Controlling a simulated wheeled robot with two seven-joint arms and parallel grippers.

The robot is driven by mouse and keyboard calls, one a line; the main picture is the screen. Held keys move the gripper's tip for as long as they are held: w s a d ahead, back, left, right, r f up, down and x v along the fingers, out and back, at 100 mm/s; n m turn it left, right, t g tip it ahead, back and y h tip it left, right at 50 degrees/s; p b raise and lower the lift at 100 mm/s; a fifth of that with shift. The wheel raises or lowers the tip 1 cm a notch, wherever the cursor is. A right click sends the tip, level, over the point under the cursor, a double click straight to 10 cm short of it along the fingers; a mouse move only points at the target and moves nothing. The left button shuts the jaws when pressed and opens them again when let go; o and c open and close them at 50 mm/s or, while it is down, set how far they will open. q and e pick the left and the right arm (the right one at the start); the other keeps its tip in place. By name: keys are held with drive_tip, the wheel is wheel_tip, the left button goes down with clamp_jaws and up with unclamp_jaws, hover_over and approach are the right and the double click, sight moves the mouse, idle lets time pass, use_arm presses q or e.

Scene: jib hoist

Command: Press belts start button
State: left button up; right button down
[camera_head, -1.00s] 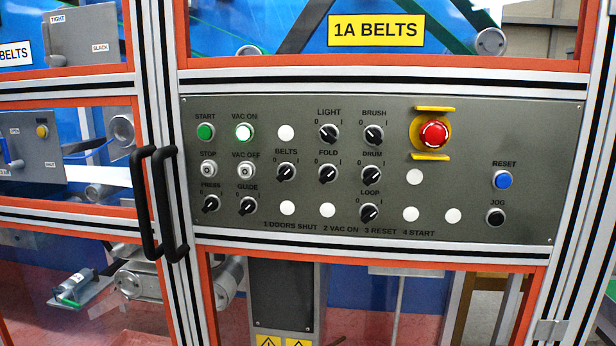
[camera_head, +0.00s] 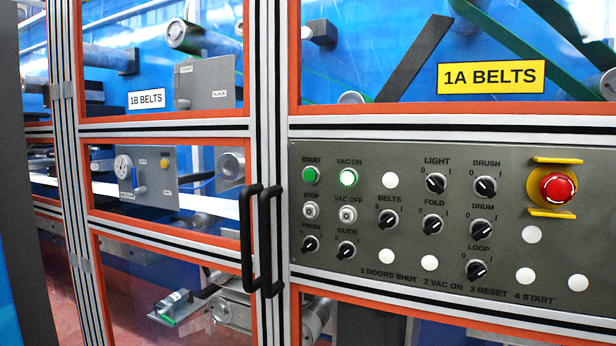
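The green START button (camera_head: 310,175) sits at the upper left of the grey control panel (camera_head: 400,283). The BELTS knob (camera_head: 388,220) is a black selector right of VAC OFF. The yellow sign reading 1A BELTS (camera_head: 491,77) is above the panel. Neither of my grippers shows in the head view.
Two black door handles (camera_head: 250,240) stand out left of the panel. A red emergency stop (camera_head: 557,187) with yellow guards is at the right. Behind the left door are a 1B BELTS sign (camera_head: 147,98) and a lever plate (camera_head: 205,83). A dark upright edge fills the far left.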

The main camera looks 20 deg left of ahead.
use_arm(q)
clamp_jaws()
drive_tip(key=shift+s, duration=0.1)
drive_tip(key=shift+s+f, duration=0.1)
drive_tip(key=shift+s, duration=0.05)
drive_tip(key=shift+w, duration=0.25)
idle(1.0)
